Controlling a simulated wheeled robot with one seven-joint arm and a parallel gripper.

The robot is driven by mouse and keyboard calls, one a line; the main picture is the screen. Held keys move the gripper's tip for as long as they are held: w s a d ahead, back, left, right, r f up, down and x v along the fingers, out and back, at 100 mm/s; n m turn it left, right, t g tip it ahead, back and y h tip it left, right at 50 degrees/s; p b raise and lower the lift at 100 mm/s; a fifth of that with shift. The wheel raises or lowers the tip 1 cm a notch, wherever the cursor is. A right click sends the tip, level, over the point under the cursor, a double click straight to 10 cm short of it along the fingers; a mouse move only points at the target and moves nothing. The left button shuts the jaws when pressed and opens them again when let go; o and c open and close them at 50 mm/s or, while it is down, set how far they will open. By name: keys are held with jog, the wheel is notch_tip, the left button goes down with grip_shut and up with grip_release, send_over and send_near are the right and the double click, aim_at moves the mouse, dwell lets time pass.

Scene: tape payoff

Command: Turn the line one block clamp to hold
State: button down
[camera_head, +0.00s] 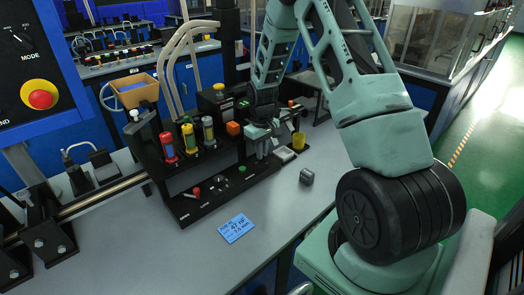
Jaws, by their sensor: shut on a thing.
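My gripper (264,130) reaches down from the teal arm to the right end of the black block stand (205,165) on the bench. Its jaws are shut at the stand's upper right part, where the line one block clamp appears to be. The clamp is small and mostly hidden by the jaws, so its angle and any hold marking cannot be read. An orange cube-like knob (233,128) sits just left of the jaws. Red, yellow and grey cylinders stand upright along the stand.
A small grey block (307,177) and a blue label card (236,228) lie on the grey bench (200,255). An orange bin (134,91) and curved tubes are behind the stand. The front of the bench is mostly clear.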

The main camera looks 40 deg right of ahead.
jog(key=c, duration=1.5)
grip_release()
notch_tip(320, 180, up, 18)
jog(key=shift+f+b, duration=0.25)
jog(key=shift+b, duration=0.85)
